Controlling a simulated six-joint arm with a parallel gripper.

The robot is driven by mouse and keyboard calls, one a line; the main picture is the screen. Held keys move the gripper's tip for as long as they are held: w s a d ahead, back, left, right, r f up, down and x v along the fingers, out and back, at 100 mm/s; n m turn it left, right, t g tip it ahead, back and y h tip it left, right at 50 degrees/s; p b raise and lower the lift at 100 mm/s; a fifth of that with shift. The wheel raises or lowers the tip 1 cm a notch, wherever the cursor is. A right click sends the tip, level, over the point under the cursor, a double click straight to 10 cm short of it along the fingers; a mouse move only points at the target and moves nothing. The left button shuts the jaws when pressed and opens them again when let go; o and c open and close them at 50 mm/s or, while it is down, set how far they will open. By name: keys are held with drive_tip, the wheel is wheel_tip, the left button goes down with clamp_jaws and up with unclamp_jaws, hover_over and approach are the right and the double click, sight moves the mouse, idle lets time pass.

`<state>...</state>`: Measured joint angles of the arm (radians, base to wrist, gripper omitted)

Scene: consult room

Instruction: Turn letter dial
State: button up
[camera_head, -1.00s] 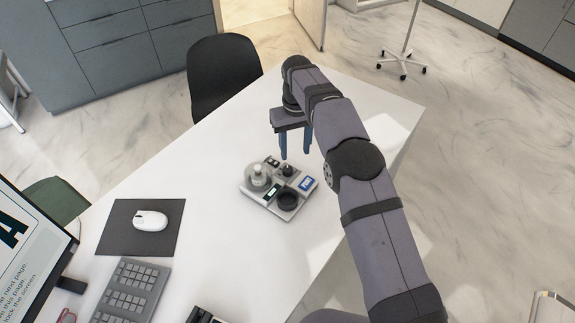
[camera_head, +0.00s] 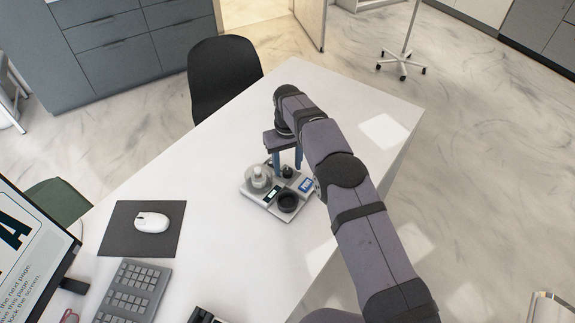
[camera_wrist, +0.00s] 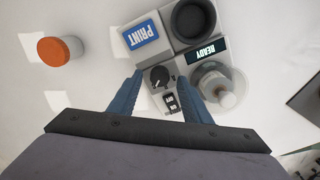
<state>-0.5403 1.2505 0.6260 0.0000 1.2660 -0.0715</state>
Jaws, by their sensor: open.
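The grey device (camera_head: 258,200) sits on the white desk. In the wrist view a small round black dial (camera_wrist: 160,78) with a light pointer mark is on it, between a blue PRINT panel (camera_wrist: 141,34) and a small black switch plate (camera_wrist: 170,102). The dial also shows as a dark knob in the head view (camera_head: 288,172). My gripper (camera_wrist: 160,75) is open above the device, one blue finger on each side of the dial. I cannot tell whether the fingers touch it. The dial shows no readable letters.
The device also carries a black round cup (camera_wrist: 194,18), a READY display (camera_wrist: 209,50) and a clear dome over a white part (camera_wrist: 222,92). An orange-capped bottle (camera_wrist: 58,50) stands nearby. A mouse (camera_head: 152,222) and keyboard (camera_head: 133,292) lie left. The desk behind is clear.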

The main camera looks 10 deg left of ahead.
drive_tip(key=shift+f, duration=0.7)
drive_tip(key=c, duration=1)
drive_tip(key=shift+c, duration=0.2)
